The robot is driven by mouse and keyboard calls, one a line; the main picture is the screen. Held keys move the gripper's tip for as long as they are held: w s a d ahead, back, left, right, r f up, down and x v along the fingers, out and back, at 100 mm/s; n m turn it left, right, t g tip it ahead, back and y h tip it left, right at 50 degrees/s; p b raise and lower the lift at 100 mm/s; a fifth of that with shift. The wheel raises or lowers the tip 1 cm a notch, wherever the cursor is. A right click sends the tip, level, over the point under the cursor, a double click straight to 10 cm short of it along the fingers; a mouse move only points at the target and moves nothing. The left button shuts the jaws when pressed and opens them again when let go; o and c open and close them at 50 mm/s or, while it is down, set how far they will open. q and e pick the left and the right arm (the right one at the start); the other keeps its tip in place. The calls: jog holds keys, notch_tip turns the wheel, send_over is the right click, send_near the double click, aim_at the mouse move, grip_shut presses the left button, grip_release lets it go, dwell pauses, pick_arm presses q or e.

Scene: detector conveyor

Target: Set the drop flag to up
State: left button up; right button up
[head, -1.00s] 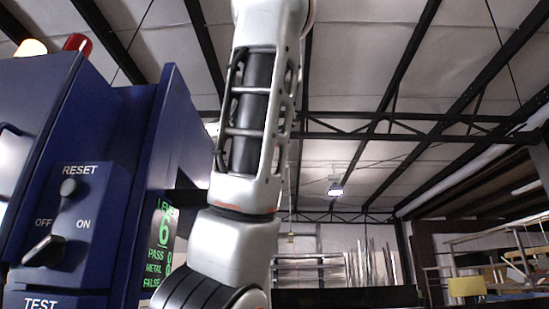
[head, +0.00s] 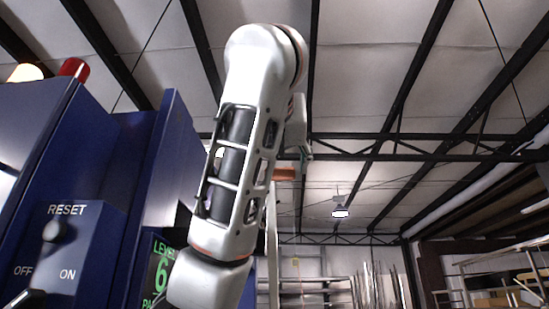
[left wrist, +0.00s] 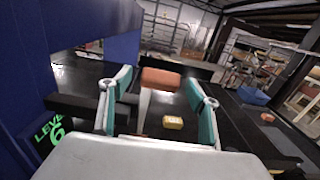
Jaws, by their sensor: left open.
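An orange-red block on a pale post, which looks like the drop flag (left wrist: 161,79), shows in the left wrist view between my left gripper's fingers. It also shows in the head view as a small orange piece (head: 286,173) just right of my arm. Its pale post runs down below it. My left gripper (left wrist: 158,77) is open, with one teal-lined finger on each side of the block. I cannot tell whether either finger touches it. In the head view the gripper is mostly hidden behind my arm. My right gripper is not in view.
A blue detector cabinet (head: 112,160) with a RESET knob (head: 54,231) and a green LEVEL display (head: 161,270) stands close on the left. A yellow block (left wrist: 173,122) lies on the dark conveyor (left wrist: 245,126). A blue bin (left wrist: 253,95) stands farther right.

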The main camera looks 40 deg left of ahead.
aim_at(280, 172)
pick_arm(q)
jog(key=p+x, duration=0.1)
jog(key=x, duration=0.1)
jog(key=shift+w+a, duration=0.1)
jog(key=shift+w, duration=0.2)
jog(key=shift+w+a+f, duration=0.15)
jog(key=shift+w, duration=0.15)
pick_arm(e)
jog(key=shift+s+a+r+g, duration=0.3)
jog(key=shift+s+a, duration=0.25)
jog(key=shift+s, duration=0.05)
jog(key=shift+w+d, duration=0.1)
pick_arm(q)
jog(key=c, duration=1.6)
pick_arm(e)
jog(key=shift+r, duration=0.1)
